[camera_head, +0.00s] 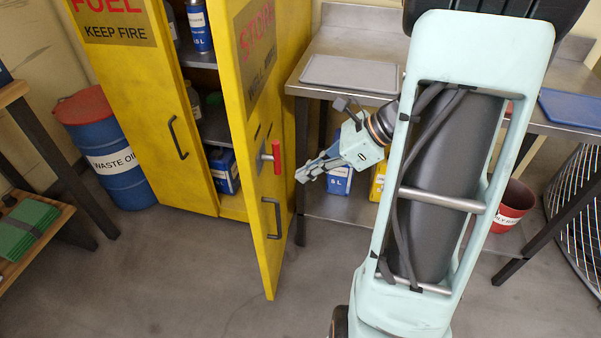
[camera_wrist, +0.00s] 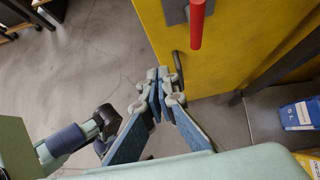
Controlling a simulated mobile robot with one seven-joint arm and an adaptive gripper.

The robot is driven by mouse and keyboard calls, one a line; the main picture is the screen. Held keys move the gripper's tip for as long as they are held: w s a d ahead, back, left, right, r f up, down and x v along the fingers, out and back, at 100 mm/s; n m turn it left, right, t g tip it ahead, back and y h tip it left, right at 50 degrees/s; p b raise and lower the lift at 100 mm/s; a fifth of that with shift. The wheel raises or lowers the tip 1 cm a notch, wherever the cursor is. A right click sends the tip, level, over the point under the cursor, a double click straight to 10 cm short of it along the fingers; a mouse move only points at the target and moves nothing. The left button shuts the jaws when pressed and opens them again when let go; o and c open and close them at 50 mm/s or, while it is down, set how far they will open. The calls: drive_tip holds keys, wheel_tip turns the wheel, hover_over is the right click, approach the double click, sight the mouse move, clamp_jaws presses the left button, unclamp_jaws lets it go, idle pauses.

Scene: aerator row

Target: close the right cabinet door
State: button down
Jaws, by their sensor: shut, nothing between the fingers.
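The right cabinet door (camera_head: 246,118) is yellow and stands open, swung out from the cabinet toward the room. It carries a red-gripped latch handle (camera_head: 276,157) and a dark pull handle (camera_head: 272,217). My gripper (camera_head: 303,173) is shut and empty, just right of the door's outer face in the head view. In the wrist view the fingertips (camera_wrist: 162,76) are close to the pull handle (camera_wrist: 180,70), with the door (camera_wrist: 230,55) beyond; I cannot tell if they touch. The red handle (camera_wrist: 197,22) is above them there.
Cans and boxes stand on the shelves inside the opening. A blue waste-oil drum (camera_head: 115,160) is at left. A metal bench (camera_head: 330,42) stands right of the cabinet. The floor (camera_head: 170,270) in front is clear.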

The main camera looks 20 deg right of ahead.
sight(256, 191)
drive_tip(key=shift+w+a+f+b, duration=0.45)
drive_tip(key=shift+w+a+f, duration=0.4)
drive_tip(key=shift+a, duration=0.5)
drive_tip(key=shift+w+a+f+b, duration=0.45)
drive_tip(key=shift+w+a+f, duration=0.35)
drive_tip(key=shift+a, duration=0.5)
drive_tip(key=shift+w+a+f+b, duration=0.45)
drive_tip(key=shift+w+a+f, duration=0.25)
drive_tip(key=shift+a+f, duration=0.5)
drive_tip(key=shift+a+r, duration=0.2)
drive_tip(key=shift+a, duration=0.05)
